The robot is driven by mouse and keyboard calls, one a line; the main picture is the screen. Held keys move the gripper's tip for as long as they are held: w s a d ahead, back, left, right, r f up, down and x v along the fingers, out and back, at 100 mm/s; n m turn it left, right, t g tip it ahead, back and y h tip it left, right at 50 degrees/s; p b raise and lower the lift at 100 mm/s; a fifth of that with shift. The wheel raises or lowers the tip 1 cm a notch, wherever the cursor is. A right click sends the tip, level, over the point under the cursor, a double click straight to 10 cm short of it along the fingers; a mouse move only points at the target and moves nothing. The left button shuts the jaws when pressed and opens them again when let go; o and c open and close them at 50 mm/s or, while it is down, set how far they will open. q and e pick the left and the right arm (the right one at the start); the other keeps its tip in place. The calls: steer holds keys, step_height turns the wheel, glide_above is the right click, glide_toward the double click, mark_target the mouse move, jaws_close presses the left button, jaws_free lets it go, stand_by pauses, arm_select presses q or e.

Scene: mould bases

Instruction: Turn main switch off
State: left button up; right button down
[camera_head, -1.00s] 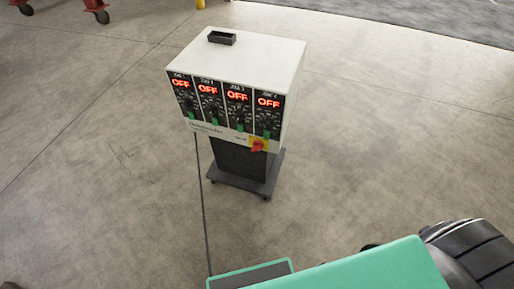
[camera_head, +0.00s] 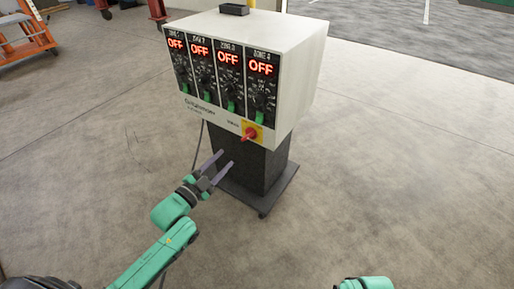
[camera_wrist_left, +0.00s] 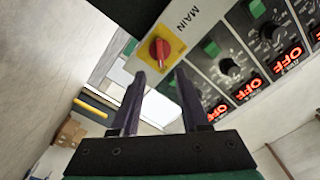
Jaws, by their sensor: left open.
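The main switch is a red knob (camera_head: 249,133) on a yellow plate at the lower right of the control box (camera_head: 222,119). In the left wrist view the red knob (camera_wrist_left: 159,50) shows beside the word MAIN, just beyond the fingertips and roughly centred between them. My left gripper (camera_head: 221,160) is open and empty, below and to the left of the knob in the head view, apart from it. Its two dark fingers also show in the wrist view (camera_wrist_left: 160,76). The four zone displays (camera_head: 228,58) read OFF. My right gripper is not in view.
The box stands on a dark pedestal (camera_head: 250,168) with a wheeled base. Open concrete floor surrounds it. An orange cart (camera_head: 25,45) stands at the far left.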

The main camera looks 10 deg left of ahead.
mark_target(244, 140)
arm_select(q)
steer(key=b+x, duration=0.2)
steer(key=x, duration=0.8)
steer(key=shift+w, duration=0.25)
steer(key=shift+w+d, duration=0.2)
steer(key=shift+w, duration=0.25)
jaws_close()
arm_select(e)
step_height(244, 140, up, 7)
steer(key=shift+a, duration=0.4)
